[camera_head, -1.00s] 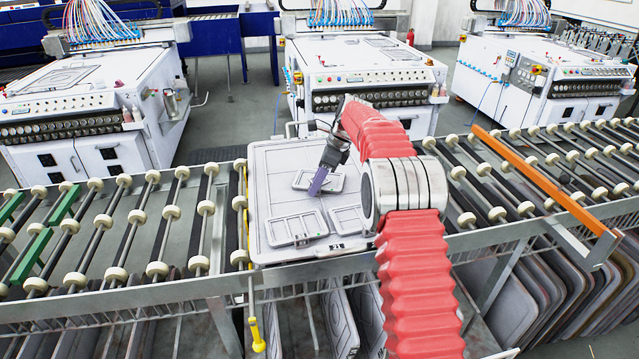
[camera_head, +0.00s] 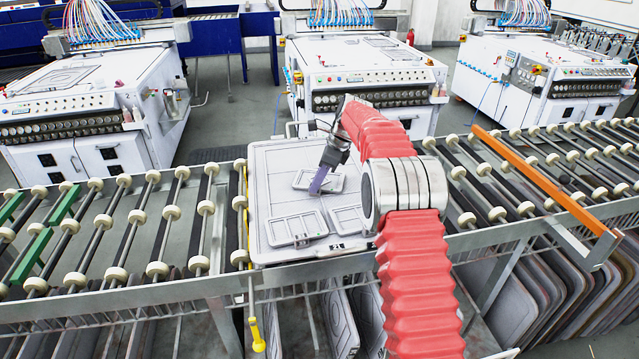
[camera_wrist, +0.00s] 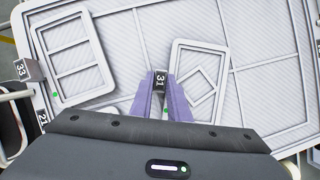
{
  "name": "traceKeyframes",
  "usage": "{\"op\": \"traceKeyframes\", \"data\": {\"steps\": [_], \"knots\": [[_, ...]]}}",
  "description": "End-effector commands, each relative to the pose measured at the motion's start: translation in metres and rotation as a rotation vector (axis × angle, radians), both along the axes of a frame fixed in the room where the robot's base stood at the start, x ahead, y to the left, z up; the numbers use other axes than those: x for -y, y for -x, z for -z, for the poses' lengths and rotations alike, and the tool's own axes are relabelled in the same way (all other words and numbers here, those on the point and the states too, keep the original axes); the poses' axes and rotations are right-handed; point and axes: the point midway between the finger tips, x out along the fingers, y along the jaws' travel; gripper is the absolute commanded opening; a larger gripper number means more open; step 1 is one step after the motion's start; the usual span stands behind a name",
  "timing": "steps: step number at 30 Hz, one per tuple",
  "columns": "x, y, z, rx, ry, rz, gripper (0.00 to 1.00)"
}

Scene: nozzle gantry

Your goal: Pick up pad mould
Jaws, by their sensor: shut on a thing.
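The pad mould is a light grey board (camera_head: 262,200) with raised rectangular frames, lying on the roller conveyor in the head view. It fills much of the wrist view (camera_wrist: 285,60). My gripper (camera_head: 315,190) points down over its middle, with purple fingers. In the wrist view, my gripper (camera_wrist: 162,95) is shut on a small dark block marked 31 (camera_wrist: 161,81), which stands among the raised frames. Whether this block is fixed to a smaller framed piece (camera_wrist: 205,75) beside it cannot be told. The fingertips' lower ends are partly hidden.
Roller conveyors (camera_head: 110,240) run left and right of the board. An orange bar (camera_head: 545,180) lies across the right rollers. White machines (camera_head: 370,75) stand behind. Blocks marked 33 (camera_wrist: 28,69) and 21 (camera_wrist: 41,118) stand at the left in the wrist view.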

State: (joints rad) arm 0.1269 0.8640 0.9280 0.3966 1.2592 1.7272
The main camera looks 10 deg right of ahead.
Motion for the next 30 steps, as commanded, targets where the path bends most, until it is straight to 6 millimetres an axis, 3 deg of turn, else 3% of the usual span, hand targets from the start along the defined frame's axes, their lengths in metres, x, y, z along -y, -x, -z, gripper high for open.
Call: {"op": "traceKeyframes", "data": {"steps": [17, 23, 30], "knots": [[0.0, -0.001, -0.007, 0.003, 0.0, 0.0, 0.0], [0.0, -0.001, -0.031, 0.006, 0.0, -0.001, 0.0], [0.0, -0.001, -0.074, 0.005, 0.001, 0.0, 0.0]]}}
